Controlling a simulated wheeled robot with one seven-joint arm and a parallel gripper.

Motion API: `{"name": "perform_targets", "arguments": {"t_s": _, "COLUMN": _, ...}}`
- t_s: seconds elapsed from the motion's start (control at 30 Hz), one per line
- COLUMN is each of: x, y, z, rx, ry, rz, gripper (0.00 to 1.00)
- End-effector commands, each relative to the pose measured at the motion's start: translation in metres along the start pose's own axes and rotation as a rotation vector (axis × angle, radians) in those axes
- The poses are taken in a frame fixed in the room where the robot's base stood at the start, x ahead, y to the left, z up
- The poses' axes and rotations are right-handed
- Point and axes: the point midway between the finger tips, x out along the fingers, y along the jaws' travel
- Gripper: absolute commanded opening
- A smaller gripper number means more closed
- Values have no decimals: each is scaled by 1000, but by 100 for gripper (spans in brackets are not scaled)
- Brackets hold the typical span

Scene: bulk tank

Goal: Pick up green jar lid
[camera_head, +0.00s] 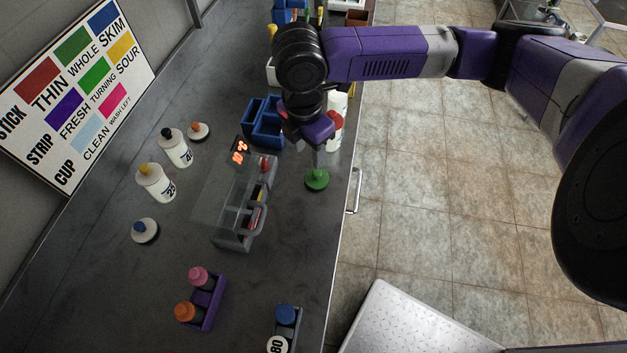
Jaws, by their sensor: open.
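The green jar lid (317,180) is a small round disc with a raised knob, lying on the dark counter near its right edge. My gripper (318,160) points down from my purple arm, with its fingers directly above the lid. It is open. The fingertips are close to the knob, and I cannot tell whether they touch it or stand around it.
A grey carrier (232,241) with a handle stands left of the lid, a blue holder (262,124) behind it. A white bottle with a red part (336,122) stands close behind my gripper.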

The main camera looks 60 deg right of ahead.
Motion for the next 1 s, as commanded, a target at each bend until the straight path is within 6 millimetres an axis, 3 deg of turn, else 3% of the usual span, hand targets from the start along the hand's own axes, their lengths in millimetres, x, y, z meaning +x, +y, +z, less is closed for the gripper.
{"name": "perform_targets", "arguments": {"t_s": 0.17, "x": 5, "y": -8, "z": 9, "rx": -36, "ry": -36, "rz": -34, "gripper": 46}}
{"name": "perform_targets", "arguments": {"t_s": 0.47, "x": 34, "y": -10, "z": 8, "rx": -36, "ry": -33, "rz": -32, "gripper": 46}}
{"name": "perform_targets", "arguments": {"t_s": 0.73, "x": 70, "y": -13, "z": 8, "rx": -36, "ry": -33, "rz": -29, "gripper": 46}}
{"name": "perform_targets", "arguments": {"t_s": 1.0, "x": 77, "y": -13, "z": 8, "rx": -37, "ry": -34, "rz": -28, "gripper": 46}}
